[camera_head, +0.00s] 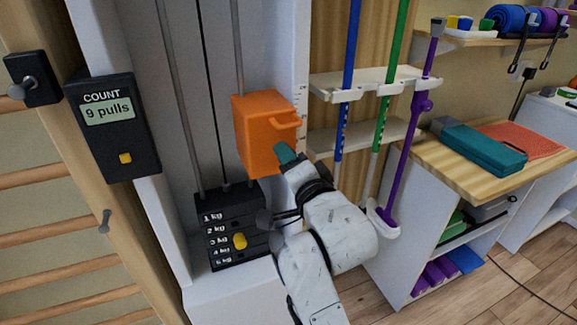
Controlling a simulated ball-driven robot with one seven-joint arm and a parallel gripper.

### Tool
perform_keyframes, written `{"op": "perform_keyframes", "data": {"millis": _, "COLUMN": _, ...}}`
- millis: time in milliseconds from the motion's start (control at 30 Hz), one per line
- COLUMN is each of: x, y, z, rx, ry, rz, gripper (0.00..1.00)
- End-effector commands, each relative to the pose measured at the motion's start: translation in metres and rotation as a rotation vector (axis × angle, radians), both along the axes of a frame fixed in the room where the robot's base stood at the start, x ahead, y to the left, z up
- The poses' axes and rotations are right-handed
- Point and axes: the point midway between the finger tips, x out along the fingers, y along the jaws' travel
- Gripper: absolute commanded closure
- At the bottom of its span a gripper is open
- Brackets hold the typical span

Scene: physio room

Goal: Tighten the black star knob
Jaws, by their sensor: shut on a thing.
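A dark knob (264,220) shows at the front right of the black weight stack, beside the yellow selector pin (240,240). Its star shape is too small to make out. My gripper (273,219) reaches in from the right with thin dark fingers and is shut on this knob. The fingers and the wrist hide part of the knob and what lies behind it.
The weight stack (212,222) stands below an orange box (262,115) with a handle. A counter reading "9 pulls" (115,130) hangs at left. Blue, green and purple (408,140) poles stand in a white rack at right, near a wooden-topped cabinet (440,165).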

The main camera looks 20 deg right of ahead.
Motion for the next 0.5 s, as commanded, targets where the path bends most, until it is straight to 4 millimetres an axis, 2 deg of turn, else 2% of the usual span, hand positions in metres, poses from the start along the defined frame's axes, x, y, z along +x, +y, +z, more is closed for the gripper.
{"op": "perform_keyframes", "data": {"millis": 33, "x": 0.0001, "y": 0.0015, "z": -0.0044, "rx": 0.044, "ry": 0.004, "rz": 0.002, "gripper": 0.92}}
{"op": "perform_keyframes", "data": {"millis": 500, "x": 0.0002, "y": 0.0016, "z": -0.0017, "rx": 0.471, "ry": 0.004, "rz": 0.001, "gripper": 0.92}}
